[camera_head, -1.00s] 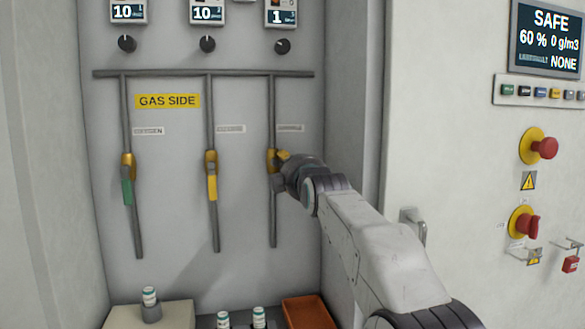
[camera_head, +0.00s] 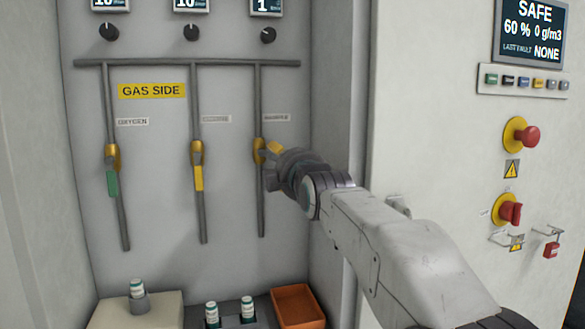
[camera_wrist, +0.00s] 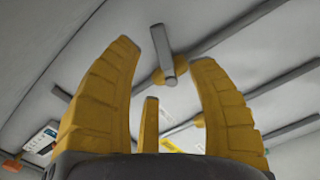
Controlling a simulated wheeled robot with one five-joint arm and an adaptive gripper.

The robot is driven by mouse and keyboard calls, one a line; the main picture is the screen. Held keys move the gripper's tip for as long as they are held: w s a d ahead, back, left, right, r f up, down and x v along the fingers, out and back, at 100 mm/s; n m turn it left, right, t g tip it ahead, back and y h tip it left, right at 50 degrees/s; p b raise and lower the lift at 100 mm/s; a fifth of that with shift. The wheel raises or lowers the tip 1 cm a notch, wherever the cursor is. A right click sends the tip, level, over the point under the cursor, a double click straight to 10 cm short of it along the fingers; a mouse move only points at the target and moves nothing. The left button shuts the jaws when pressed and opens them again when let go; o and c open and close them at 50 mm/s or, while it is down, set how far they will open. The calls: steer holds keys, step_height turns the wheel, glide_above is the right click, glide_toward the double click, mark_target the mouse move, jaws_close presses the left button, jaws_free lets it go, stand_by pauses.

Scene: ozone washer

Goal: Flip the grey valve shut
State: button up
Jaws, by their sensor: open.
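The grey valve is on the rightmost vertical gas pipe. Its yellow-gold body (camera_head: 259,151) shows in the head view, while my gripper hides most of its handle. In the wrist view its grey handle (camera_wrist: 162,54) stands between and just beyond my fingertips, crossing its pipe at an angle. My gripper (camera_head: 274,151) is at the valve's right side; its yellow fingers (camera_wrist: 164,50) are spread on either side of the handle's line, with a visible gap to each. Contact cannot be told.
A green-handled valve (camera_head: 112,182) and a yellow-handled valve (camera_head: 198,178) hang on pipes to the left. An orange tray (camera_head: 298,308) and white bottles sit below. The cabinet wall with red buttons (camera_head: 531,137) is on the right, close to my arm.

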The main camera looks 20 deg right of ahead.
steer(key=shift+s, duration=2.95)
steer(key=shift+c, duration=0.6)
